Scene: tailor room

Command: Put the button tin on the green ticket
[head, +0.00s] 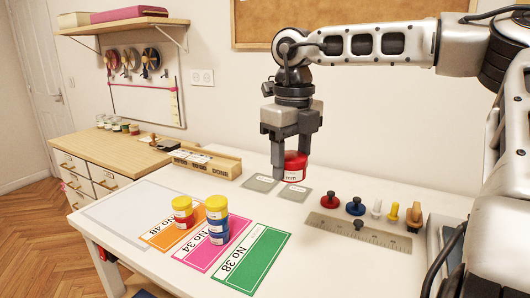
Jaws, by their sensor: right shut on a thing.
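A red tin (296,164) with a white label reading "mm" is between the fingers of my right gripper (292,172), which is shut on it. It is at the back of the white table, by two small grey cards; I cannot tell whether it touches the surface. The green ticket (262,254), marked No 38, lies flat and bare at the table's front. It is in front and to the left of my right gripper. My left gripper is not in view.
An orange ticket (155,240) bears a red and yellow stack (183,214).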

